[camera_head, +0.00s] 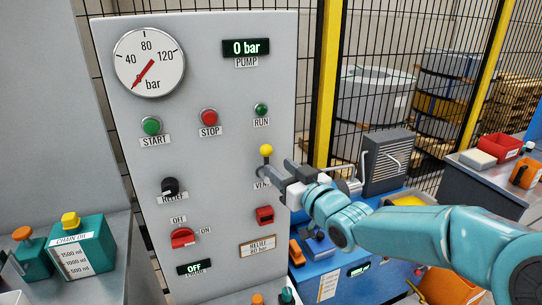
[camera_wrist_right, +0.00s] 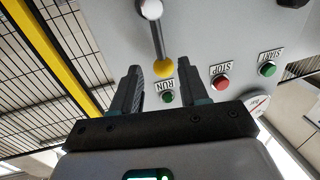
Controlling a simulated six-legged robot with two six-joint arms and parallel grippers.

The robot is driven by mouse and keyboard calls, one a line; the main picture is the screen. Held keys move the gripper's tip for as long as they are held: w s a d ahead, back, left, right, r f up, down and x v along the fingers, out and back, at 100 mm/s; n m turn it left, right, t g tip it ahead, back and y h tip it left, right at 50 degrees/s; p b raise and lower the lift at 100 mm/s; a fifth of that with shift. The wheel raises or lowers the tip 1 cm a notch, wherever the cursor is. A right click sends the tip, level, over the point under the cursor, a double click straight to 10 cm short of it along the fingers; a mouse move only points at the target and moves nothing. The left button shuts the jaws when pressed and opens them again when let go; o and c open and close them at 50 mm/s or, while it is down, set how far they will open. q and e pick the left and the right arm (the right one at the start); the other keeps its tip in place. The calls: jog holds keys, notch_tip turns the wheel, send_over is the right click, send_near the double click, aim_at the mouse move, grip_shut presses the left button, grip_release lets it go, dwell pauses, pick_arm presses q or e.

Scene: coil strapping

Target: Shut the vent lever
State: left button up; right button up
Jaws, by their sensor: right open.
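The vent lever is a thin grey rod with a yellow ball knob (camera_head: 266,150) on the grey control panel. The knob points up, above the partly covered VENT label (camera_head: 262,184). My right gripper (camera_head: 276,168) is open at the lever, just below the knob, and hides the lever's lower part. In the right wrist view, turned upside down, the knob (camera_wrist_right: 163,68) and rod show in line with the gap between the open fingertips (camera_wrist_right: 158,70). I cannot tell whether the fingers touch the lever. My left gripper is not in view.
The panel (camera_head: 225,100) holds a gauge (camera_head: 149,62) near zero, a pump display (camera_head: 246,47) reading 0 bar, buttons, a black relief knob (camera_head: 170,187) and a red switch (camera_head: 183,237). A blue unit (camera_head: 325,270) stands right of the panel. Bottles stand lower left.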

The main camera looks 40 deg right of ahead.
aim_at(268, 160)
jog(key=w+p, duration=0.1)
jog(key=w, duration=0.4)
jog(key=shift+w+f, duration=0.1)
jog(key=shift+f, duration=0.1)
jog(key=shift+d+r, duration=0.1)
jog(key=shift+s, duration=0.2)
jog(key=shift+w, duration=0.45)
jog(key=shift+c, duration=1.2)
jog(key=c, duration=0.5)
grip_shut()
